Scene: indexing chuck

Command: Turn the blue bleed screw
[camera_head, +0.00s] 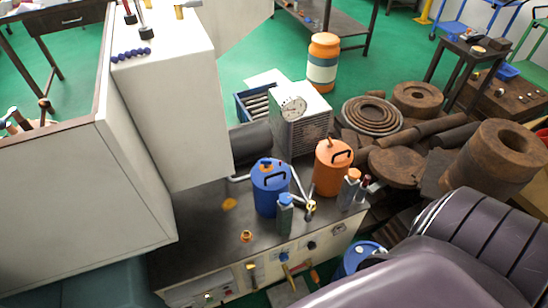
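I cannot clearly make out a blue bleed screw. One small blue part (284,256) sits on the front panel of the low machine cabinet (210,262), above a tan lever. Another small blue cap (285,198) tops a grey bottle standing on the cabinet top. A blue canister (268,190) with a dark handle and a small blue top fitting stands behind that bottle. Neither of my grippers shows in this view. No gripper is seen touching any of these things.
An orange canister (332,168), a grey box with a dial gauge (302,128) and small bottles crowd the cabinet top. A tall pale housing (175,100) stands left. Rusty cylinders and discs (396,168) fill the right. A large dark purple-grey body (450,262) covers the lower right.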

